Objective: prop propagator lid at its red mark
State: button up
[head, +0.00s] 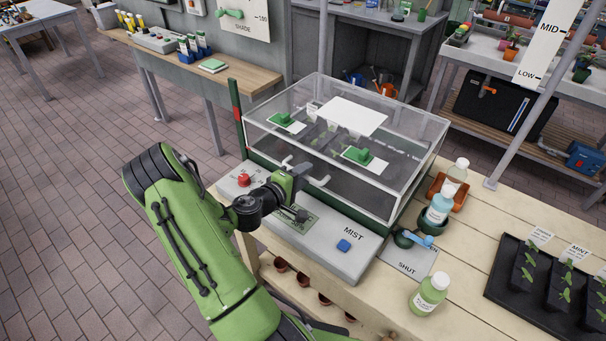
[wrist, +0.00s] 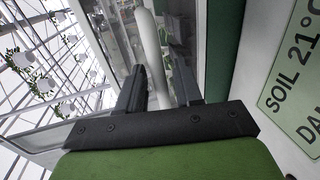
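The propagator has a clear box lid (head: 405,128) with a pale frame. The lid looks lowered over the dark green base, with seedlings inside. A pale handle (head: 320,181) sticks out from the lid's front. My gripper (head: 300,190) is at this handle, above the grey control panel. In the wrist view the pale handle bar (wrist: 150,50) runs between my gripper's fingers (wrist: 158,85). The fingers are apart, with a visible gap at the right of the bar.
The grey panel (head: 335,262) carries a red button (head: 243,180), a blue button (head: 344,246) and a display. Bottles (head: 428,293) and a blue-handled valve (head: 414,238) are to the right. A black seedling tray (head: 510,290) lies farther right. Bare bench shows between.

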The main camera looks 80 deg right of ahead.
jog(key=shift+d, duration=0.1)
grip_shut()
jog(key=d+r+p, duration=0.1)
jog(key=r+p, duration=0.3)
jog(key=p, duration=0.1)
jog(key=s+d+r+y+p, duration=0.1)
jog(key=d+r+p, duration=0.1)
jog(key=r+p, duration=0.3)
jog(key=s+d+r+t+y+p, duration=0.1)
jog(key=r+p, duration=0.4)
jog(key=p, duration=0.2)
jog(key=shift+d, duration=0.25)
grip_release()
